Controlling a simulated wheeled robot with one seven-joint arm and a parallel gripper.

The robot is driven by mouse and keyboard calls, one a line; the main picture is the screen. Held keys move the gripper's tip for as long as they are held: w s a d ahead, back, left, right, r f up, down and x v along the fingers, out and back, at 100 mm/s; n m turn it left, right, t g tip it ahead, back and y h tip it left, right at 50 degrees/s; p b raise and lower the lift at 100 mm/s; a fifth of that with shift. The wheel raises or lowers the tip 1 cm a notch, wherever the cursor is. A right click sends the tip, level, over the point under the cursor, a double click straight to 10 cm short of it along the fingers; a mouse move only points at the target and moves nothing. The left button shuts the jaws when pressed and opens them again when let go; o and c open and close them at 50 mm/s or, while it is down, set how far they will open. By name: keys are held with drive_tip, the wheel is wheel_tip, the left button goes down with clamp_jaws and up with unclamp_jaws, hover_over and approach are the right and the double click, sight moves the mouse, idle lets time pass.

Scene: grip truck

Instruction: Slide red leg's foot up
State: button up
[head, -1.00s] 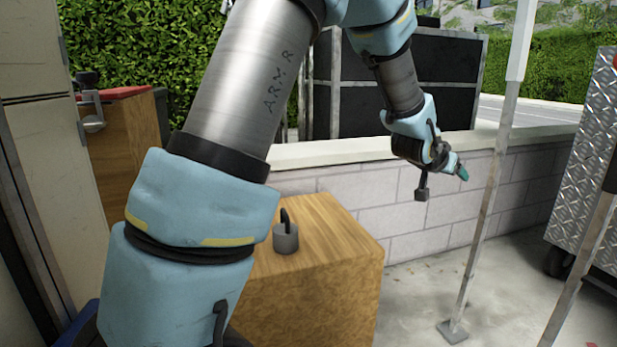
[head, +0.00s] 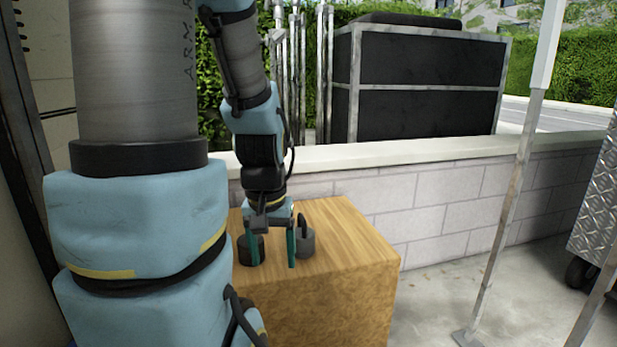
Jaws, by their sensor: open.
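No red leg shows in the head view. A thin upright leg (head: 514,190) stands at the right, pale above and bare scuffed metal below. Its flat foot plate (head: 466,338) rests on the concrete, cut by the bottom edge. Another bare metal leg (head: 597,310) crosses the lower right corner. My gripper (head: 273,258) points down over a wooden block, far left of both legs. Its teal fingers are apart, with nothing seen held between them. The left finger overlaps a dark weight (head: 243,252); I cannot tell if they touch.
The wooden block (head: 345,245) also bears a grey hooked weight (head: 305,243) just right of my gripper. A low brick wall (head: 440,205) runs behind. A diamond-plate metal case (head: 597,200) on wheels stands at far right. The concrete between block and leg is clear.

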wheel_tip(320, 180, up, 29)
drive_tip(key=p, duration=2.7)
drive_tip(key=shift+f, duration=0.2)
